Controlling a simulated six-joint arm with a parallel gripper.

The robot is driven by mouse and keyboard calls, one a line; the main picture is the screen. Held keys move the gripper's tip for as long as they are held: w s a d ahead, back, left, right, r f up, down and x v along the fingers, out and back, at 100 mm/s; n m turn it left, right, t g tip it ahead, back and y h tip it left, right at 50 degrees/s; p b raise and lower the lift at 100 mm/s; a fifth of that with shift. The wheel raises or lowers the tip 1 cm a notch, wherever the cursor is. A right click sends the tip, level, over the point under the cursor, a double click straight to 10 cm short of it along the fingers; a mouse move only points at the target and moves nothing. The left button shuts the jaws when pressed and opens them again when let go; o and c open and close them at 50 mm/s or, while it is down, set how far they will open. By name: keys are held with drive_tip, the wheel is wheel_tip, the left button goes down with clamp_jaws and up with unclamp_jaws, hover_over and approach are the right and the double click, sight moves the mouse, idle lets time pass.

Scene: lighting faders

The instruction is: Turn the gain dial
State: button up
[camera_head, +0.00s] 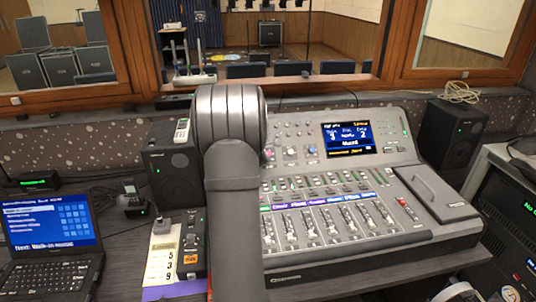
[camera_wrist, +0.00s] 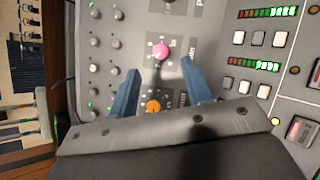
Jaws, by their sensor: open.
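The mixing console (camera_head: 365,262) stands on the desk, with several small knobs on its upper panel. In the wrist view a pink dial (camera_wrist: 161,51) and an orange dial (camera_wrist: 153,106) sit on the panel. The labels are too blurred to tell which one is the gain dial. My gripper (camera_wrist: 160,66) is open, its two blue fingers apart. The pink dial shows just past the fingertips, roughly midway between them. The orange dial shows between the fingers, nearer the palm. Nothing is held. In the head view my arm hides the gripper and part of the panel.
The console's lit screen (camera_head: 349,138) stands at its upper right, above rows of faders (camera_head: 325,222). A speaker (camera_head: 172,165) and a laptop (camera_head: 50,240) are on the left; another speaker (camera_head: 450,135) is on the right. Grey knobs (camera_wrist: 94,69) and square buttons (camera_wrist: 259,38) flank the dials.

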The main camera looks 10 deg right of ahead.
drive_tip(key=x, duration=0.6)
drive_tip(key=shift+w+d+f, duration=0.15)
drive_tip(key=shift+w+f, duration=0.05)
clamp_jaws()
